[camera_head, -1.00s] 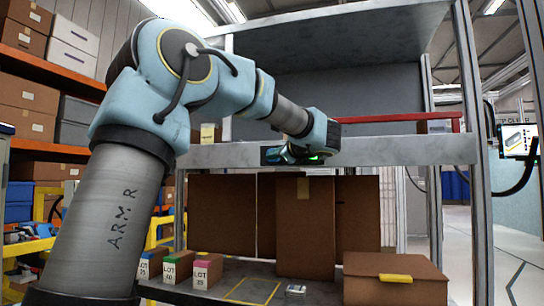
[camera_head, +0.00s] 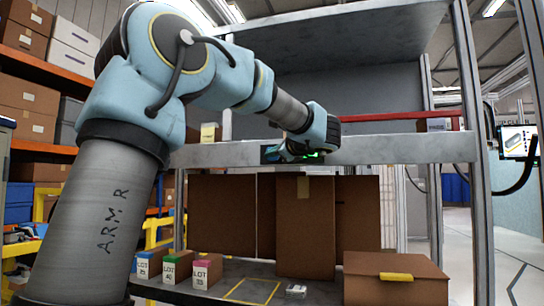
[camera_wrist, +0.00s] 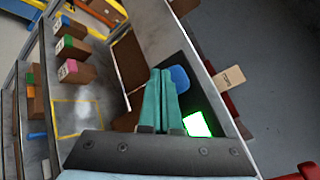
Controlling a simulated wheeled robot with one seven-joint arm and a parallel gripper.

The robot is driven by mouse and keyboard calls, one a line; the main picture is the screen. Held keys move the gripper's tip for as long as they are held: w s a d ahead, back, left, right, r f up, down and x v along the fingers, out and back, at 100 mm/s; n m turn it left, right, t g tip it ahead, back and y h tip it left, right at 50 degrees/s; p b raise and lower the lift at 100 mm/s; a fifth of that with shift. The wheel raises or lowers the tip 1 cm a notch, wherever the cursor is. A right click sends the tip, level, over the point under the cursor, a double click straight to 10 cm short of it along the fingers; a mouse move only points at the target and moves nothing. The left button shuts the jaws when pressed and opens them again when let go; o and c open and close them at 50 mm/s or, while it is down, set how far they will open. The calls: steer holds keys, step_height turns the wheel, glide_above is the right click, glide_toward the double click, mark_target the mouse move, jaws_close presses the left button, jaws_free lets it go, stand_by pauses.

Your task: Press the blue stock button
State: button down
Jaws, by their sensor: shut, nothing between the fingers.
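The blue button (camera_wrist: 180,78) is a round blue disc on a dark panel (camera_wrist: 178,48) in the wrist view. A bright green lit square (camera_wrist: 197,124) sits nearer the camera on the same panel. My gripper (camera_wrist: 167,72) has its two teal fingers together with nothing between them. Its tips are right beside the blue button's left edge in the picture; I cannot tell if they touch it. In the head view my gripper (camera_head: 284,154) is in front of the dark panel on the grey shelf beam, hiding most of that panel. Some green glow shows beside the fingers.
Below the beam, small LOT boxes (camera_head: 175,267), brown cardboard panels (camera_head: 305,230) and a brown carton (camera_head: 395,283) stand on the lower shelf. A yellow-outlined area (camera_head: 252,291) is mostly bare. A red bar (camera_head: 395,117) runs above the beam. A screen (camera_head: 517,141) hangs right.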

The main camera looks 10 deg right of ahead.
steer(key=shift+s+a+b, duration=0.4)
steer(key=shift+s+b, duration=0.05)
steer(key=shift+s, duration=0.3)
steer(key=shift+s+a+b, duration=0.35)
steer(key=shift+s+b, duration=0.05)
steer(key=shift+s, duration=0.3)
steer(key=shift+s+a+b, duration=0.4)
steer(key=shift+s+b, duration=0.05)
steer(key=shift+s, duration=0.3)
steer(key=s+a+f+n+g, duration=0.1)
steer(key=a+f+n+g, duration=0.4)
steer(key=f, duration=0.8)
steer(key=s+a+f+n+g, duration=0.1)
steer(key=a+f+g, duration=0.35)
steer(key=f, duration=0.95)
steer(key=s+a+f+n+g+h, duration=0.2)
steer(key=s+a+f+n, duration=0.3)
steer(key=s+f+n, duration=0.2)
steer(key=s+a+f+n+g+h, duration=0.3)
steer(key=s+a+f+n, duration=0.3)
steer(key=f, duration=0.7)
steer(key=s+n, duration=0.2)
steer(key=s, duration=0.2)
steer(key=shift+s+a+f+n, duration=0.3)
steer(key=shift+s+f, duration=0.1)
